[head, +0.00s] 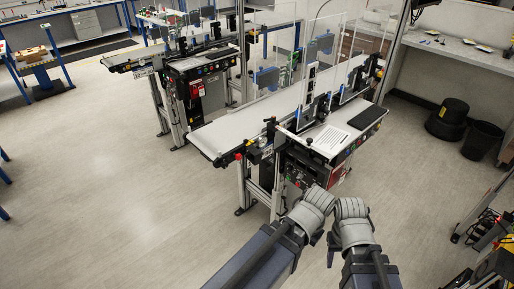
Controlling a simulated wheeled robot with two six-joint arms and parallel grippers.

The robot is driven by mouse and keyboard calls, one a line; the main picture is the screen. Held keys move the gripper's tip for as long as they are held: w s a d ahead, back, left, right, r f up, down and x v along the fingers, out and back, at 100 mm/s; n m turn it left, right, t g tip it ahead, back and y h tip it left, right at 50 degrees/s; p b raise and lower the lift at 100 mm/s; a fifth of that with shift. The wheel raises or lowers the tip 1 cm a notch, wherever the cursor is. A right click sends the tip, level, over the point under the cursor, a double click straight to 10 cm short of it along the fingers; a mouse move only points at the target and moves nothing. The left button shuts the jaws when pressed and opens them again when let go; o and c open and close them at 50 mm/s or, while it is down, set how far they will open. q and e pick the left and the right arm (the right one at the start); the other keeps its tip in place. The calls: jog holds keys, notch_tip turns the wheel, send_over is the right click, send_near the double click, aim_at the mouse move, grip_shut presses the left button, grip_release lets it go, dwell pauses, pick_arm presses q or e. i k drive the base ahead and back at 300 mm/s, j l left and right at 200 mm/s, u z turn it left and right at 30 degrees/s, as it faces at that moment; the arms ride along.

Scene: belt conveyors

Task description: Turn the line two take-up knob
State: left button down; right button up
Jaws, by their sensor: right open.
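The nearer belt conveyor (240,126) stands ahead of me, with a pale belt and a dark frame. Small red and black fittings (238,157) sit at its near end. I cannot tell which of them is the take-up knob, and no line number is readable. My right gripper (331,250) is at the lower middle, in front of the conveyor's control side and apart from it. It is open, and I see nothing in it. My left arm comes in from the lower left; its gripper (317,238) is mostly hidden behind its own wrist, so its jaws cannot be made out.
A keyboard-like white panel (329,139) and a dark pad (367,117) lie on the near conveyor's side shelf. A second conveyor (140,57) stands behind left. Black bins (482,139) stand at right below a bench (455,48). The floor (110,190) at left is clear.

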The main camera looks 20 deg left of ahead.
aim_at(239, 156)
jog(key=u, duration=0.4)
jog(key=i+l+u, duration=0.1)
jog(key=u, duration=0.3)
jog(key=l+u, duration=0.1)
jog(key=u, duration=0.3)
jog(key=i+l+u, duration=0.1)
jog(key=u, duration=0.3)
jog(key=i+l+u, duration=0.1)
jog(key=l+u, duration=0.25)
jog(key=l, duration=0.2)
jog(key=l+u, duration=0.35)
jog(key=l, duration=0.2)
jog(key=l+u, duration=0.3)
jog(key=l, duration=0.8)
jog(key=k+l, duration=0.15)
jog(key=l, duration=0.9)
jog(key=k+u, duration=0.05)
